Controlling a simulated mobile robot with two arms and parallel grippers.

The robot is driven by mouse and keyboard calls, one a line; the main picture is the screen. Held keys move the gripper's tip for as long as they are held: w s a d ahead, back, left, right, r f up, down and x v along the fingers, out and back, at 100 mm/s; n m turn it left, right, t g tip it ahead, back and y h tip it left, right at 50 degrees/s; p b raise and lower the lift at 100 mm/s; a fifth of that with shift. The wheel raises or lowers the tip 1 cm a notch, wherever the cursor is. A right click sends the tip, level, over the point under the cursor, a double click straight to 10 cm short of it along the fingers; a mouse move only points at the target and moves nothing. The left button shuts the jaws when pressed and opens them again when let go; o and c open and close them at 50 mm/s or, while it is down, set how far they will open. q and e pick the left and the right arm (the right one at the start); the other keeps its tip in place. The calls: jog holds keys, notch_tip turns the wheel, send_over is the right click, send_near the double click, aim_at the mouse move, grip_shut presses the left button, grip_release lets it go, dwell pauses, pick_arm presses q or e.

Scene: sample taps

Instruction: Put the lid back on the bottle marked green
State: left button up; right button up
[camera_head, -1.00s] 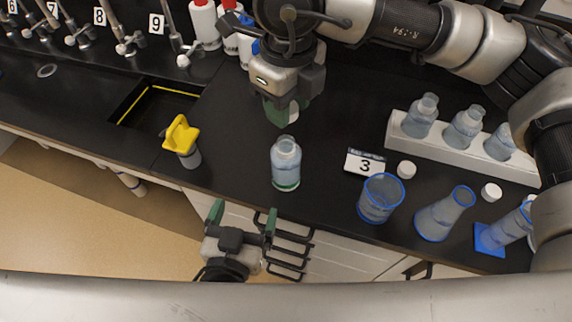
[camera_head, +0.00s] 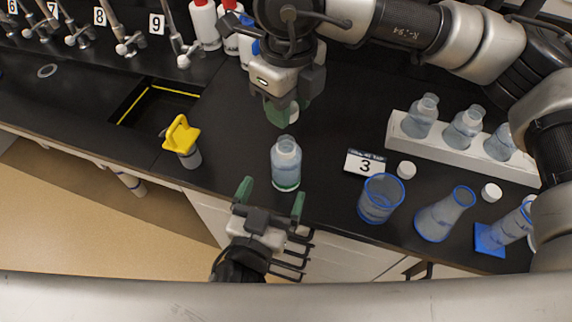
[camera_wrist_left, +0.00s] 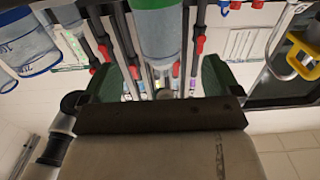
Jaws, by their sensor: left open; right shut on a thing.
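The bottle marked green (camera_head: 286,158) is clear, open-topped and upright on the black bench, with a green band at its base. It also shows in the left wrist view (camera_wrist_left: 159,32), between and beyond the fingers. My left gripper (camera_head: 271,194) is open and empty just in front of the bottle, its fingers pointing at its lower part, not touching it. My right gripper (camera_head: 284,113) points down behind the bottle and above the bench. It is shut on a small white lid (camera_head: 294,112), mostly hidden by its green fingers.
A white rack (camera_head: 460,154) with several open bottles, a sign "3" (camera_head: 364,163), two loose white caps (camera_head: 406,170) (camera_head: 491,191), a beaker (camera_head: 380,198) and a flask (camera_head: 444,215) stand to the right. A yellow-topped item (camera_head: 182,140) and a sink (camera_head: 158,105) are to the left.

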aim_at(281, 172)
pick_arm(q)
jog(key=x, duration=0.7)
jog(key=shift+w+d+f, duration=0.1)
jog(key=shift+w, duration=0.2)
jog(key=c, duration=1.4)
jog(key=shift+o, duration=0.2)
pick_arm(e)
jog(key=shift+f, duration=2.5)
jog(key=shift+f, duration=0.1)
jog(key=shift+f, duration=0.8)
jog(key=shift+f, duration=0.55)
